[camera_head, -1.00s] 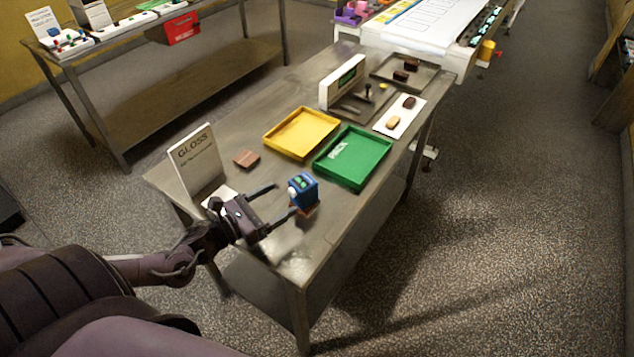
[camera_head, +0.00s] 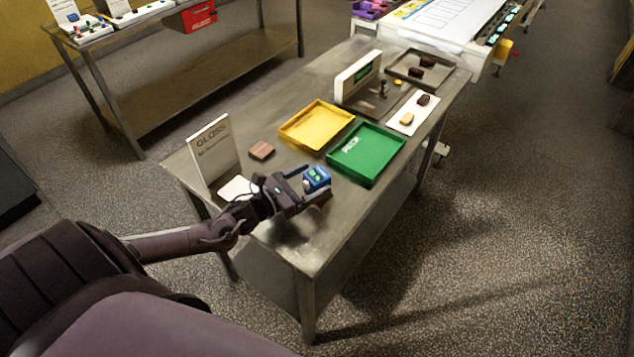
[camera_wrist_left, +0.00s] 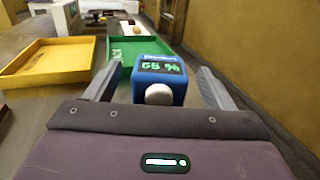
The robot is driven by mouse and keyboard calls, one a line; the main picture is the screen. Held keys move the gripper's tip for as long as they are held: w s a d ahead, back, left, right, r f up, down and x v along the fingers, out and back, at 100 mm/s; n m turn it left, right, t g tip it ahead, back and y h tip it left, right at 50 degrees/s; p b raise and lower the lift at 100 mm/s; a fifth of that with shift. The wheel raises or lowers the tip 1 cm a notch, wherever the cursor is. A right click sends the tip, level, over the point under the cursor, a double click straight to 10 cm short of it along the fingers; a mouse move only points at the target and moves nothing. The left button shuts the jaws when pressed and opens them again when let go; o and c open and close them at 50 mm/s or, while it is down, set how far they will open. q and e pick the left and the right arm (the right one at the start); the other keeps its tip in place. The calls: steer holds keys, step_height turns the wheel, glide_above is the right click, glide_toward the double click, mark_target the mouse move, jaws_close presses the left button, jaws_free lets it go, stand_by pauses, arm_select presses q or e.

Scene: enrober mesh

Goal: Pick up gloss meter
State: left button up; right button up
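The gloss meter (camera_head: 316,178) is a small blue box with a green-lit display, on the near part of the steel table. In the left wrist view the gloss meter (camera_wrist_left: 160,80) shows a reading of green digits and a round pale knob facing me. My left gripper (camera_head: 304,184) is open, with its fingers reaching toward the meter. In the left wrist view the left gripper's fingers (camera_wrist_left: 160,88) stand on either side of the meter, with a gap visible on both sides. Something brown shows partly under the meter. My right gripper is not in view.
A white "GLOSS" sign (camera_head: 213,150), a white pad (camera_head: 237,188) and a brown block (camera_head: 261,150) are on the table's left. Yellow (camera_head: 317,125) and green (camera_head: 366,154) trays lie beyond the meter. A white upright panel (camera_head: 358,77) stands farther back.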

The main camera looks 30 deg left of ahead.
arm_select(q)
steer(key=c, duration=1.2)
steer(key=shift+o, duration=0.2)
steer(key=shift+r, duration=0.1)
